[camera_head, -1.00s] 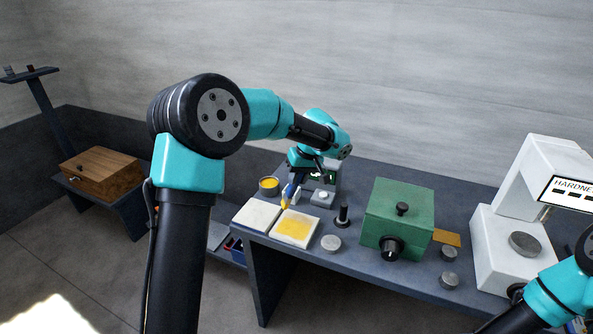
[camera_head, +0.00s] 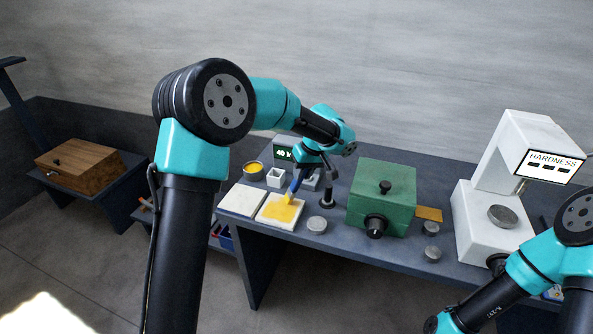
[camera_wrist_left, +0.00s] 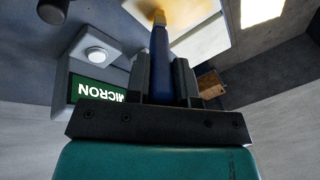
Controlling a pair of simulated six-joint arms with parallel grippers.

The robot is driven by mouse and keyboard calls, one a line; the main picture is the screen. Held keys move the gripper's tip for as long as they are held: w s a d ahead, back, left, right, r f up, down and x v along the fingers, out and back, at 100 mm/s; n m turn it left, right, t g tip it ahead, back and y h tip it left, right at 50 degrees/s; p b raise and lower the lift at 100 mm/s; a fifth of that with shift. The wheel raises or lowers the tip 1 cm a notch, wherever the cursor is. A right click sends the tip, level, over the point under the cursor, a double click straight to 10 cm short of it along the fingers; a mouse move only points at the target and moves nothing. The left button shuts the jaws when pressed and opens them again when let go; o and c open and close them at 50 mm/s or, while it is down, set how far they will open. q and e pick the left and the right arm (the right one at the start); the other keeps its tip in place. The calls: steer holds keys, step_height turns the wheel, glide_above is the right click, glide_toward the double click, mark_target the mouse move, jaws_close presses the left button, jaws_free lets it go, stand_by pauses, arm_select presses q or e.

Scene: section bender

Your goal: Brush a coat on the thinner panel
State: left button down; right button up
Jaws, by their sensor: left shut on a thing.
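My left gripper (camera_head: 301,176) is shut on the blue handle of a brush (camera_head: 293,187). In the left wrist view the handle (camera_wrist_left: 160,65) stands between the two fingers. The brush's yellow tip is at the far right part of a pale panel (camera_head: 268,220) that bears a yellow coat with uneven edges. A second pale panel (camera_head: 242,201) lies to its left, with no yellow on it. I cannot tell from the frames which panel is thinner. A round pot of yellow paint (camera_head: 253,171) stands behind the panels.
A grey disc (camera_head: 317,224), a green box (camera_head: 382,199) and a white hardness tester (camera_head: 482,226) stand to the right. The bench's front edge is close to the panels.

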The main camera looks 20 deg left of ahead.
arm_select(q)
steer(key=shift+d, duration=2.05)
steer(key=shift+a, duration=5.5)
step_height(320, 180, up, 8)
steer(key=shift+d, duration=0.1)
steer(key=shift+f, duration=0.5)
steer(key=shift+r, duration=0.5)
steer(key=shift+f, duration=0.15)
